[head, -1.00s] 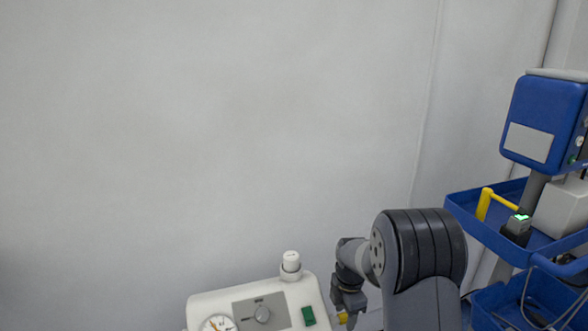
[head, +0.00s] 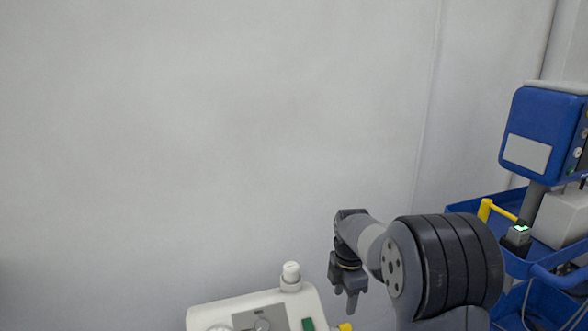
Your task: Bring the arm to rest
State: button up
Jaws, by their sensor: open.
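My gripper (head: 346,302) hangs at the end of my arm (head: 440,265) in the lower right of the head view. Its fingers point down and are open, with nothing seen between them. It is just right of the white device (head: 240,310) in the picture. The arm's dark ribbed joint is to the right of the gripper and hides part of what lies behind it.
The white device has a knob on top (head: 291,272) and a green switch (head: 308,324). A yellow part (head: 345,327) shows below my gripper. A blue cart (head: 480,207) with a blue monitor (head: 545,130) stands at the right. A bare wall (head: 200,130) fills the rest.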

aim_at(341, 327)
notch_tip(341, 327, down, 11)
jog(key=shift+f+b, duration=0.15)
jog(key=shift+b, duration=0.25)
jog(key=w+d+m, duration=0.1)
jog(key=d, duration=0.5)
jog(key=shift+w+d+r, duration=0.2)
jog(key=shift+w+r, duration=0.15)
jog(key=shift+w, duration=0.05)
jog(key=shift+s, duration=0.15)
